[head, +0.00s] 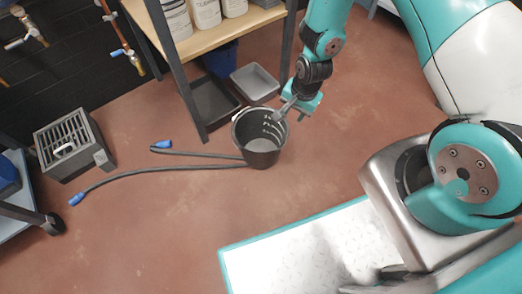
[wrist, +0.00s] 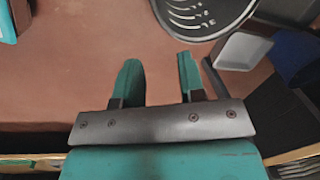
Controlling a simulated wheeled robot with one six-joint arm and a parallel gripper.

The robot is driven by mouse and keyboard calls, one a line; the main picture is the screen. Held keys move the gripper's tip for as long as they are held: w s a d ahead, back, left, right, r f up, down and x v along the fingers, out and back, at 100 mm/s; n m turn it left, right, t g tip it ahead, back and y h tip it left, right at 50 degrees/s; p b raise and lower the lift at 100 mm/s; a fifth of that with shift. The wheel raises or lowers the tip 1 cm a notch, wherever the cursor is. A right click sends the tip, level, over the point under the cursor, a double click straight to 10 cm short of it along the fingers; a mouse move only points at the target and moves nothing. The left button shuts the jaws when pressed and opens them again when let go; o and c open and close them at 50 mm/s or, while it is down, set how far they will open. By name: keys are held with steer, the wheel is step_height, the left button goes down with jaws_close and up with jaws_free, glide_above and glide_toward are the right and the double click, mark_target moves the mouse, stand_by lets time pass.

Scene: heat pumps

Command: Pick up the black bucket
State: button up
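The black bucket (head: 262,153) stands upright on the red-brown floor, with pale markings on its inner wall. My gripper (head: 284,110) is at its upper right rim in the head view, and one finger overlaps the rim there. In the wrist view, the bucket (wrist: 205,16) is at the top, cut off by the frame edge. My gripper (wrist: 158,62) has its two fingers wide apart with only floor between them. The bucket's rim lies just beyond the right fingertip. I cannot tell whether they touch.
Two dark hoses (head: 190,168) with blue ends lie left of the bucket. A grey tray (head: 255,83) and a dark tray (head: 212,103) lie behind it, near a shelf leg (head: 186,90). A grey grated box (head: 72,146) stands far left. The floor in front is clear.

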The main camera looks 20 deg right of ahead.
mark_target(285, 140)
steer(key=f+b, duration=0.2)
steer(key=f, duration=0.2)
steer(key=f+b, duration=0.2)
steer(key=f, duration=0.2)
steer(key=w+f+b, duration=0.1)
steer(key=f+b, duration=0.1)
steer(key=f, duration=0.3)
steer(key=shift+a, duration=0.35)
steer(key=f+b, duration=0.4)
steer(key=f, duration=0.1)
steer(key=shift+w+a+f, duration=0.15)
steer(key=shift+w+f, duration=0.05)
steer(key=shift+r, duration=0.1)
jaws_close()
